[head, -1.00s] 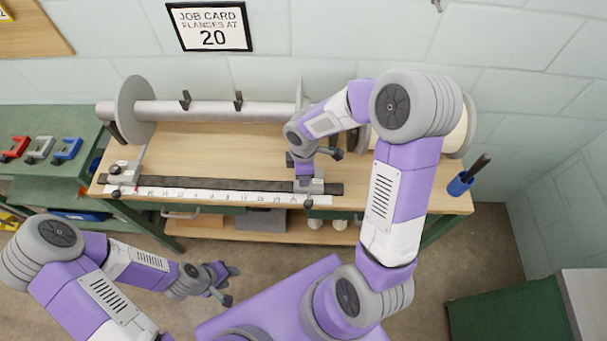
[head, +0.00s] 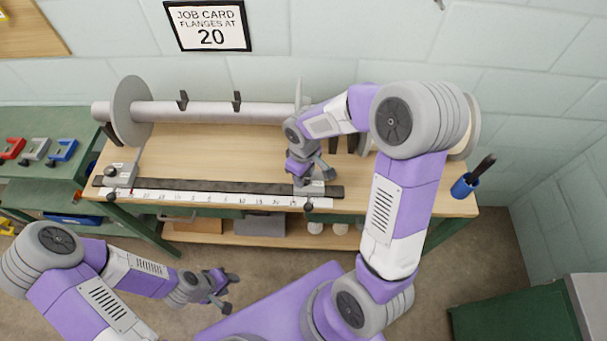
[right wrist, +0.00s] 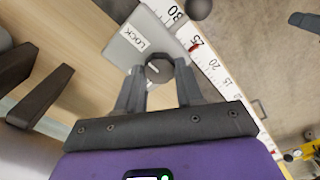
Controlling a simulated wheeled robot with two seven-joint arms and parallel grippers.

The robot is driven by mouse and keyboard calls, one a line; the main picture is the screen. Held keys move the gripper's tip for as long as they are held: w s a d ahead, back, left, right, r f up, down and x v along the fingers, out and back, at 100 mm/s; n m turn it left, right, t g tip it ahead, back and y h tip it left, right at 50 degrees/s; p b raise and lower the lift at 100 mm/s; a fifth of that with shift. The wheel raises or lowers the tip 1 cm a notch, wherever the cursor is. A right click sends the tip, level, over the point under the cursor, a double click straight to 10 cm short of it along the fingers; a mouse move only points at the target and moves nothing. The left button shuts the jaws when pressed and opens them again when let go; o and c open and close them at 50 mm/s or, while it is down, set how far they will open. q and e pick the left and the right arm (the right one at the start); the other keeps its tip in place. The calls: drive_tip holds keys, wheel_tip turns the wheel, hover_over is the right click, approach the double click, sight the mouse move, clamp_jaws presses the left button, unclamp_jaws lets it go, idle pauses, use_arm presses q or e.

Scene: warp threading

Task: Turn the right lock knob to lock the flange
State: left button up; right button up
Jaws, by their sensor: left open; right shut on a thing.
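The right lock knob (right wrist: 158,70), dark and round with a pale line on its top, sits on a grey block (right wrist: 128,45) labelled LOCK. My right gripper (right wrist: 158,82) is shut on this knob, one finger on each side. In the head view my right gripper (head: 304,180) is over the block at the right end of the scale (head: 230,199), hiding the knob. The right flange (head: 298,95) is seen edge-on behind my wrist and partly hidden. My left gripper (head: 226,292) is open and empty, over the floor in front of the bench.
The left flange (head: 131,112) stands on the grey shaft (head: 210,112), with the left lock block (head: 121,175) in front. A job card (head: 208,26) reads flanges at 20. A red mark (right wrist: 195,46) shows near 25 on the scale. A blue cup (head: 463,187) stands at the bench's right end.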

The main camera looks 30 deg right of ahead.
idle(0.3)
drive_tip(key=o, duration=1)
drive_tip(key=shift+o, duration=0.2)
drive_tip(key=shift+r, duration=0.1)
wheel_tip(320, 180, up, 8)
drive_tip(key=shift+f+p, duration=0.25)
drive_tip(key=shift+p, duration=0.9)
